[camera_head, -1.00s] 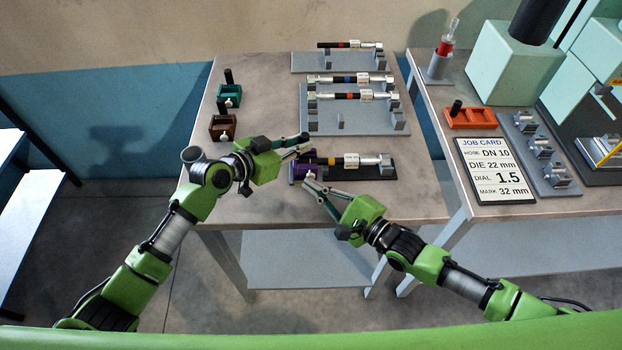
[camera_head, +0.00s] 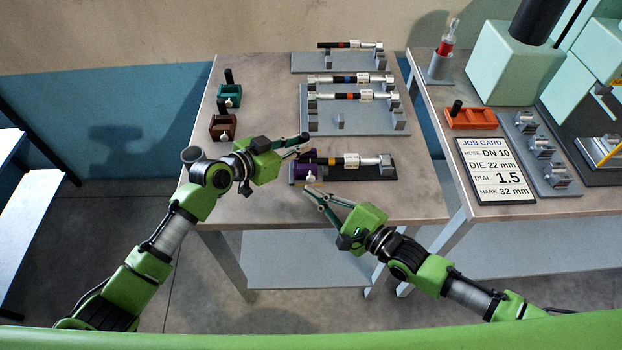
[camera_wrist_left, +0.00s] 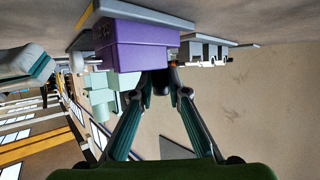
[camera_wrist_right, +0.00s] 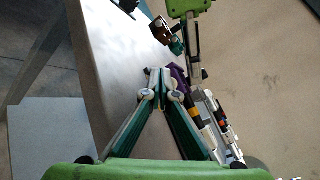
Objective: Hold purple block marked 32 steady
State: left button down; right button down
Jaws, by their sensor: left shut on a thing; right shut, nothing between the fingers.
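The purple block (camera_head: 307,162) sits at the left end of the dark tray (camera_head: 335,179) near the table's front; its number is not readable. It also shows in the left wrist view (camera_wrist_left: 135,48) and partly in the right wrist view (camera_wrist_right: 179,76). My left gripper (camera_head: 303,144) is shut at the block, with its fingertips close together on a dark upright handle in the left wrist view (camera_wrist_left: 160,80). My right gripper (camera_head: 307,190) is shut and empty, just in front of the block and apart from it. A white knob (camera_head: 311,179) is on the block's front.
A hose with a yellow band (camera_head: 335,161) lies on the tray right of the block. More hoses lie on grey racks (camera_head: 320,120) behind. Green (camera_head: 230,96) and brown (camera_head: 222,128) blocks stand at left. The job card (camera_head: 495,171) lies on the right table.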

jog(key=shift+s, duration=2.55)
pick_arm(q)
jog(key=c, duration=1.9)
grip_release()
